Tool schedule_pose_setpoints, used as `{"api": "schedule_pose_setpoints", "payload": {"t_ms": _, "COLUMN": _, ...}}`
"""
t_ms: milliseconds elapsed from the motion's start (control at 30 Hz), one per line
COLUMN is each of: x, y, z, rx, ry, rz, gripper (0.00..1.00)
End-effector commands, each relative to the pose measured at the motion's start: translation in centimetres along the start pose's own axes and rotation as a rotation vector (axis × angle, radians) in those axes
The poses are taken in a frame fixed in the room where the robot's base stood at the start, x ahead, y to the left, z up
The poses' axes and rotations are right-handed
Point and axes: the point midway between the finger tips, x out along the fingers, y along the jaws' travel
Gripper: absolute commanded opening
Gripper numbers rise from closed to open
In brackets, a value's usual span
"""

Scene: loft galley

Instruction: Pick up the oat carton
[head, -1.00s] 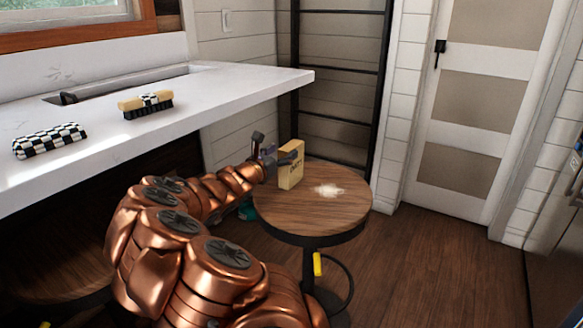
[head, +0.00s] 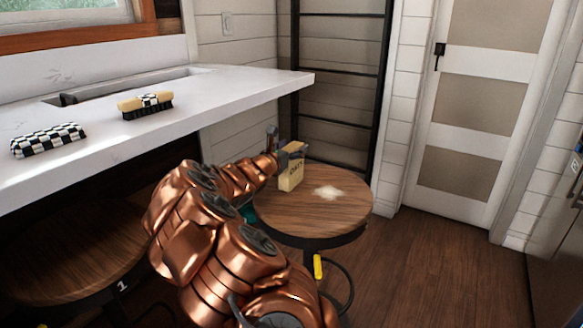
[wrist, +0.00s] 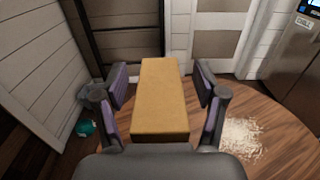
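The oat carton (head: 291,170) is a tan box with dark lettering, upright on the round wooden stool top (head: 300,215). In the wrist view the carton (wrist: 162,100) stands between the two purple-padded fingers of my gripper (wrist: 162,92). A narrow gap shows on each side of it, so the fingers are open around the carton and not pressed on it. In the head view my gripper (head: 283,147) is at the carton's upper part and hides some of it.
A pale spill of flakes (head: 327,192) lies on the stool beside the carton. The white counter (head: 230,92) overhangs at left, with a brush (head: 146,106) and a checkered block (head: 48,140) on it. A dark ladder rack (head: 340,90) stands behind.

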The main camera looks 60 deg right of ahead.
Motion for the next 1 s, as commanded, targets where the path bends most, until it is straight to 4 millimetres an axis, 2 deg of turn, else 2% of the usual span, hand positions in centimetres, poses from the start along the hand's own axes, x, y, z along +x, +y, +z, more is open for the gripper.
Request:
{"api": "schedule_pose_setpoints", "payload": {"t_ms": 67, "x": 0.0, "y": 0.0, "z": 0.0, "rx": 0.0, "ry": 0.0, "rz": 0.0, "gripper": 0.62}}
{"api": "schedule_pose_setpoints", "payload": {"t_ms": 500, "x": 0.0, "y": 0.0, "z": 0.0, "rx": 0.0, "ry": 0.0, "rz": 0.001, "gripper": 0.17}}
{"api": "schedule_pose_setpoints", "payload": {"t_ms": 800, "x": 0.0, "y": 0.0, "z": 0.3, "rx": 0.001, "ry": 0.0, "rz": 0.001, "gripper": 0.17}}
{"api": "schedule_pose_setpoints", "payload": {"t_ms": 1000, "x": -0.1, "y": 0.1, "z": 2.2, "rx": 0.002, "ry": -0.002, "rz": 0.002, "gripper": 0.17}}
